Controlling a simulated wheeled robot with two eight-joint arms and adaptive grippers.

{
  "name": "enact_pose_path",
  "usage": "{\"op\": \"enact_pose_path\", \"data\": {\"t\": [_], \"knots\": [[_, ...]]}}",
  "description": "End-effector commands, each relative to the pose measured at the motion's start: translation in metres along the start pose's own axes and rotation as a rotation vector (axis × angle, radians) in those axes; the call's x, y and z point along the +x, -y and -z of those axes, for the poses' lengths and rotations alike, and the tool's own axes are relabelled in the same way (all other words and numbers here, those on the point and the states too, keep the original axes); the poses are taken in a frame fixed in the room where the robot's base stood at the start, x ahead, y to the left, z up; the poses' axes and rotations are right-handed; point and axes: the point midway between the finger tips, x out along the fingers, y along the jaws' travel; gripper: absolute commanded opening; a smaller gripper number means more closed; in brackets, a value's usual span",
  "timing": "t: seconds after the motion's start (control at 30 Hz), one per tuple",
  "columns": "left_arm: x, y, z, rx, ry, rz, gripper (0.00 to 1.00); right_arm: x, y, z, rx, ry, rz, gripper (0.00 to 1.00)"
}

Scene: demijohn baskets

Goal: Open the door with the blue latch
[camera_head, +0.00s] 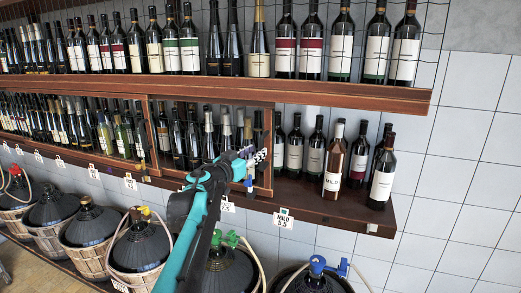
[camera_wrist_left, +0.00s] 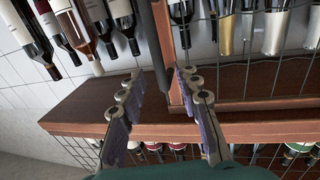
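A wood-framed cabinet door with a wire grid (camera_head: 268,150) stands on the middle shelf, with bottles behind it. A small blue piece (camera_head: 249,183), which looks like the latch, shows at its lower right, just below my left gripper (camera_head: 257,157). The gripper is in front of the door's right part and hides some of it. In the left wrist view, which looks upside down, the two fingers (camera_wrist_left: 160,82) are apart. The door's wooden upright (camera_wrist_left: 168,50) and a dark bar (camera_wrist_left: 160,30) show just beyond the gap. I cannot tell whether they touch. My right gripper is out of view.
Several bottles, including a brown one (camera_head: 335,160), stand uncovered on the shelf (camera_head: 330,208) right of the door. Wine bottles line the upper shelf (camera_head: 300,88). Basketed demijohns (camera_head: 140,248) stand below. The tiled wall (camera_head: 470,170) at the right is clear.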

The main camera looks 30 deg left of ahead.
Motion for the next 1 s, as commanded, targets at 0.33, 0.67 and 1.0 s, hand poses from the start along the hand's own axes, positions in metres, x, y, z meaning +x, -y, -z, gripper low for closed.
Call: {"op": "enact_pose_path", "data": {"t": [0.33,0.67,1.0], "knots": [[-0.065,0.0,0.0,0.0,0.0,0.002,0.33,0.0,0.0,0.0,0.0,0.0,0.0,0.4],[-0.074,0.0,0.0,0.0,0.0,0.0,0.33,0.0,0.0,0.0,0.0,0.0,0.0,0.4],[-0.074,0.0,0.0,0.0,0.0,0.0,0.33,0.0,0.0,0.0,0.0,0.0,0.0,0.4]]}}
